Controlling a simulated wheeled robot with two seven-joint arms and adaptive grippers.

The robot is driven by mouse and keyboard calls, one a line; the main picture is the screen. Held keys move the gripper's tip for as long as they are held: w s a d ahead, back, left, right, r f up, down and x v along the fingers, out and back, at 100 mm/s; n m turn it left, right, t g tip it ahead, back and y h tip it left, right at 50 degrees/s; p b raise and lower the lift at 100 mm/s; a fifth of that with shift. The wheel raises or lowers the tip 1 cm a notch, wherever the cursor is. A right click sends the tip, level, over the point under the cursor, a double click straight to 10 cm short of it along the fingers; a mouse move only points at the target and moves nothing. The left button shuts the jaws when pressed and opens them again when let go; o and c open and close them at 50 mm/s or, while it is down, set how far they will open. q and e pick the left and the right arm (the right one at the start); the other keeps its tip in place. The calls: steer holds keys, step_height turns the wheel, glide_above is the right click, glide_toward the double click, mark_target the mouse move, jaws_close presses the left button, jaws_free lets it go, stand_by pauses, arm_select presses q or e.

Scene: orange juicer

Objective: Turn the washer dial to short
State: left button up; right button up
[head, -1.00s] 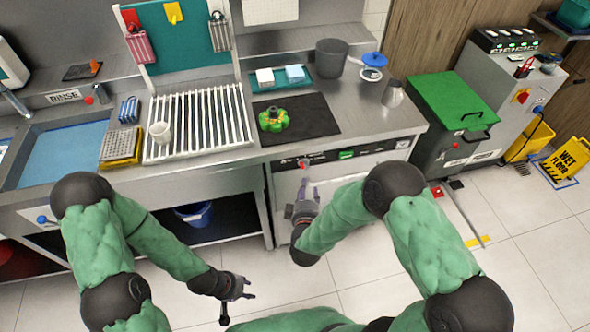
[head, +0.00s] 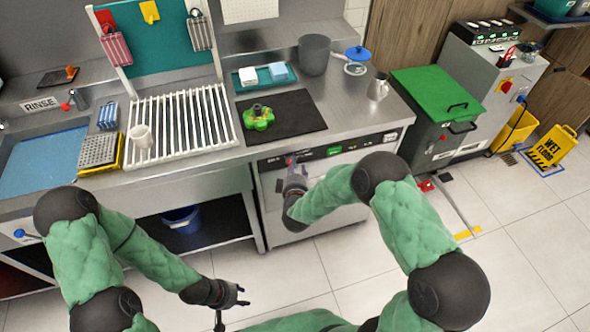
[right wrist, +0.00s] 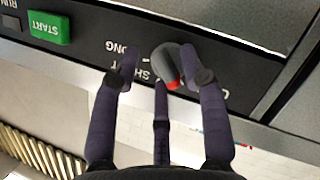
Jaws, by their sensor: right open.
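The washer dial (right wrist: 166,64) is a grey knob with a red tip on the dark panel in the right wrist view, where the lettering appears upside down. LONG and part of SHORT show near it; the red tip is beside the partly covered SHORT lettering. My right gripper (right wrist: 160,62) is open, its fingers around the dial; I cannot tell whether they touch it. In the head view my right gripper (head: 293,170) is at the panel front and mostly hides the dial. My left gripper (head: 240,296) is open and empty, low over the floor.
The green START button (right wrist: 49,28) is further left on the panel. A black mat (head: 300,113) with a green and orange object (head: 258,120) lies on the counter above. A green-lidded bin (head: 435,90) stands right of the washer (head: 325,222).

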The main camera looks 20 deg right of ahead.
jaws_close()
stand_by(0.3)
steer(key=m, duration=0.1)
steer(key=m+y, duration=0.1)
steer(key=m, duration=0.1)
steer(key=shift+d+g+y, duration=0.15)
steer(key=shift+g+y, duration=0.15)
steer(key=shift+d+f+m+y+b, duration=0.1)
steer(key=shift+f+m+y+b, duration=0.05)
steer(key=shift+m+y+b, duration=1.75)
steer(key=shift+m+b, duration=0.6)
